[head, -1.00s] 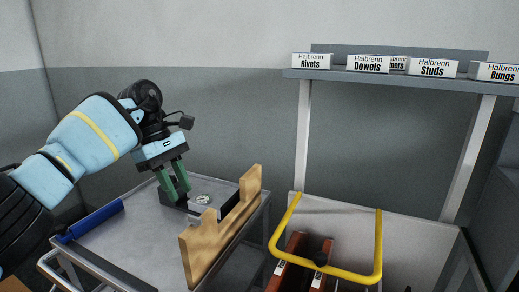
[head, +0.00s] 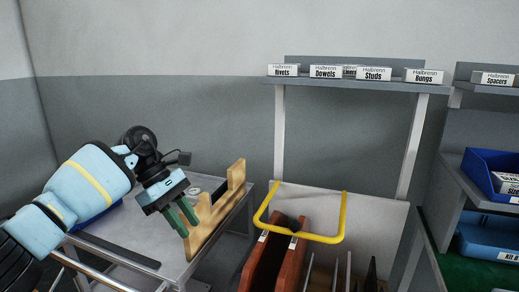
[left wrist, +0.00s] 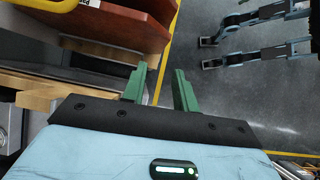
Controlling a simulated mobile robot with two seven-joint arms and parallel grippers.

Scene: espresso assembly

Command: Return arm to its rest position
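My left arm comes in from the left in the head view, light blue with a yellow band. Its gripper (head: 183,218) has two green fingers pointing down, beside the near end of the wooden rack (head: 228,200) on the grey trolley (head: 140,240). In the left wrist view the gripper (left wrist: 160,85) shows its fingers apart, with only floor and a yellow floor line visible between them. It holds nothing. My right gripper cannot be made out in either view.
Right of the trolley stands a bin with a yellow bar (head: 342,215) and a reddish-brown case (head: 270,265). A labelled shelf (head: 345,82) is behind. Blue trays (head: 490,170) stand at far right. The left wrist view shows open grey floor (left wrist: 245,110).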

